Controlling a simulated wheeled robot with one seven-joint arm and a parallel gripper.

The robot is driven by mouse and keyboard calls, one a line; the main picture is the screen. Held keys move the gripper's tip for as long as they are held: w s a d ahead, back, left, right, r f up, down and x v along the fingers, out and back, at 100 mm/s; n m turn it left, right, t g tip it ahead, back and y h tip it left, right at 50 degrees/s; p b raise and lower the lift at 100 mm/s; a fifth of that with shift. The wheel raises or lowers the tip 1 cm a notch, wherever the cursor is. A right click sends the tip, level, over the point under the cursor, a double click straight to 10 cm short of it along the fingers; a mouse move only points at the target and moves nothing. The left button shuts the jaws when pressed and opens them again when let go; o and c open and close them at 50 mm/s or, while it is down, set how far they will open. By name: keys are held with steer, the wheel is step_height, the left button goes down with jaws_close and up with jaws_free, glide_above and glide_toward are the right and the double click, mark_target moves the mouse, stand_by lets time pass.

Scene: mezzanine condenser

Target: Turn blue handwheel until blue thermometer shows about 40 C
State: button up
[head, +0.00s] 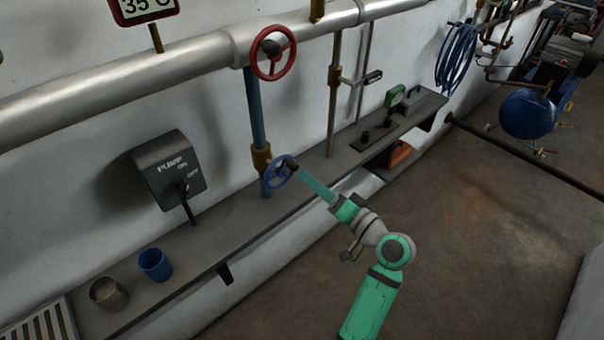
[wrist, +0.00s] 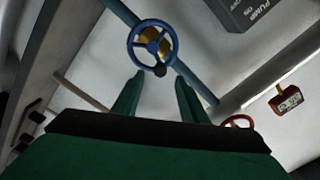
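The blue handwheel (head: 281,172) sits on a blue vertical pipe with a brass valve body, just above the grey shelf. It has a dark knob on its rim. In the wrist view the handwheel (wrist: 131,47) is ahead of my gripper (wrist: 159,80). The two green fingers are apart, with the dark knob in line with the gap between their tips. I cannot tell whether they touch it. In the head view my gripper (head: 300,174) reaches the wheel's right side. A red-framed display (head: 145,5), cut off at the top, reads about 35 C. No blue thermometer is visible.
A pump switch box (head: 170,168) is on the wall. A blue cup (head: 155,264) and a metal cup (head: 108,293) stand on the shelf (head: 215,240). Floor at right is mostly clear.

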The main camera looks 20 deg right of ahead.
steer(key=shift+v, duration=1.5)
steer(key=s+a+f+g+h, duration=0.25)
steer(key=s+a+f, duration=0.3)
steer(key=f, duration=0.65)
steer(key=s+a+f+g+h, duration=0.1)
steer(key=s+a+f+h, duration=0.4)
steer(key=f, duration=0.6)
steer(key=s+a+n, duration=0.3)
steer(key=s+a, duration=0.5)
steer(key=s, duration=0.6)
steer(key=s+a+r+n+t+y, duration=0.1)
steer(key=s+a+r+n, duration=0.3)
steer(key=s, duration=0.5)
steer(key=a+r+y, duration=0.1)
steer(key=a+r, duration=0.1)
steer(key=a, duration=0.1)
steer(key=shift+s+a+t, duration=0.2)
steer(key=shift+t, duration=0.15)
steer(key=shift+r, duration=0.1)
stand_by(1.2)
